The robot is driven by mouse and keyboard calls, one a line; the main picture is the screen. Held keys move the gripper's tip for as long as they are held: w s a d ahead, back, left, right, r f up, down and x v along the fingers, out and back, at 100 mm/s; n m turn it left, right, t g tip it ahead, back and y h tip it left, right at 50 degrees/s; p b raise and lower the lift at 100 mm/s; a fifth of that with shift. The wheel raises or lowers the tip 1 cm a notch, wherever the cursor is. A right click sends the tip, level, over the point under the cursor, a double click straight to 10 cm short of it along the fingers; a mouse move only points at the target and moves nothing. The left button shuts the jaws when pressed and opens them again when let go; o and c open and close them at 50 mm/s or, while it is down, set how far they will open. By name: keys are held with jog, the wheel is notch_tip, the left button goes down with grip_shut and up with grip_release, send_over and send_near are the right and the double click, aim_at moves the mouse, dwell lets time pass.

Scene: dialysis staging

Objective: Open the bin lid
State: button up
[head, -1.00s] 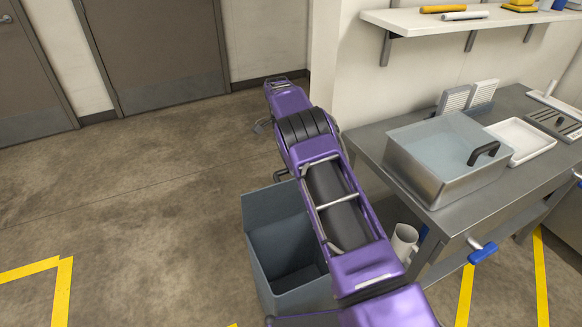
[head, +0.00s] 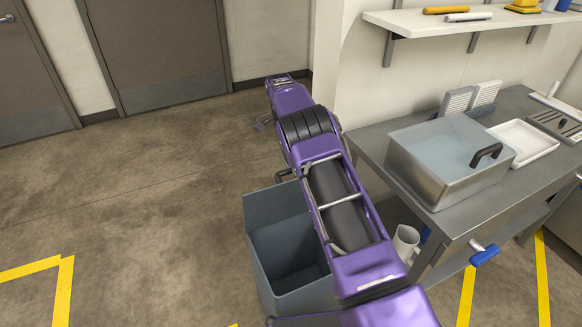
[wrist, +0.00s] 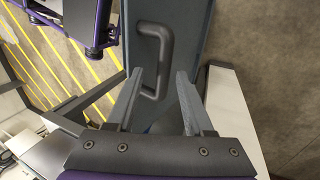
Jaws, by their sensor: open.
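The blue-grey bin (head: 252,262) stands on the floor left of the steel table, partly hidden by my arm. Its dark inside shows, and its lid (head: 262,208) appears to stand raised at the back. A dark handle (head: 284,174) sticks out at the lid's top. In the wrist view the lid (wrist: 189,30) is a long blue-grey panel with the dark curved handle (wrist: 166,50) on it. My gripper (wrist: 159,78) is open, its fingertips on either side of the handle's lower end. I cannot tell whether they touch it. In the head view my arm hides most of the gripper.
The steel table (head: 464,213) on the right holds a metal basin (head: 430,170) and a white tray (head: 535,142). A white jug (head: 404,241) is between the bin and the table. A wall shelf (head: 450,22) is above. The floor left of the bin is clear.

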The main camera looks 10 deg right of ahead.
notch_tip(320, 180, up, 8)
jog(key=shift+r+p, duration=0.15)
jog(key=shift+p, duration=0.3)
